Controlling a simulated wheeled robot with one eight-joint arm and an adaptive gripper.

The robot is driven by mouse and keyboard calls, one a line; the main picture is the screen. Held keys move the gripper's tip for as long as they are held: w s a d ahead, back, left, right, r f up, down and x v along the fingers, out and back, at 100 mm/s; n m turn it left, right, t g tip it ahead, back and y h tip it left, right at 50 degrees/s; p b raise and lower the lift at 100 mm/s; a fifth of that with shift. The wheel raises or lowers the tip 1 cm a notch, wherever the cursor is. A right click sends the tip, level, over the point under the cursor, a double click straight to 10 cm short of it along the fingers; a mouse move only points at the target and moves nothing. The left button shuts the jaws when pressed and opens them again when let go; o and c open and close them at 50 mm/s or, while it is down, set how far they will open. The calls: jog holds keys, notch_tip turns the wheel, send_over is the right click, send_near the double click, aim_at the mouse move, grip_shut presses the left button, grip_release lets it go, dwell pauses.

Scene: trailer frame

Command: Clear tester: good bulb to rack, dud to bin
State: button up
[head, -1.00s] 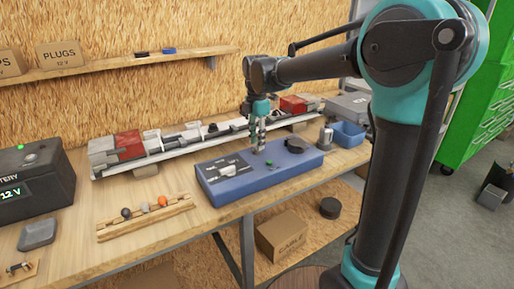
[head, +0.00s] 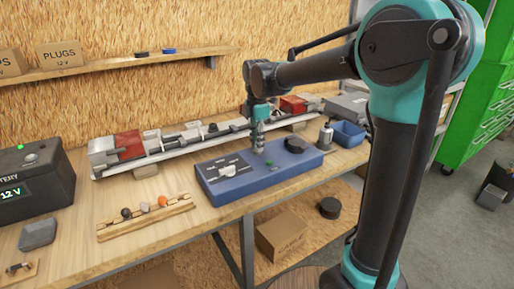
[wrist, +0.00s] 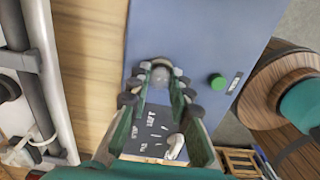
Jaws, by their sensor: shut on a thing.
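The blue tester box (head: 235,186) lies on the bench, with a labelled dial panel and a green button (wrist: 217,81) on top. My gripper (head: 258,150) points down over the middle of the tester. In the wrist view its fingertips (wrist: 158,92) are shut on a small, pale, rounded bulb (wrist: 160,75). I cannot tell whether the bulb is still in a socket. The wooden rack (head: 146,220) stands left of the tester, with several small items, one orange, in it. A blue open bin (head: 348,134) stands right of the tester.
A long light bar (head: 165,153) with red lenses lies behind the tester. A black battery box (head: 32,185) and a grey tray (head: 38,234) are at the left. A small metal cylinder (head: 326,138) stands near the blue bin. The bench's front edge is close to the tester.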

dwell(0.3)
jog(key=n, duration=0.3)
jog(key=shift+n, duration=0.3)
jog(key=shift+n, duration=1.8)
jog(key=n, duration=0.3)
jog(key=shift+n, duration=0.3)
jog(key=shift+r, duration=2.5)
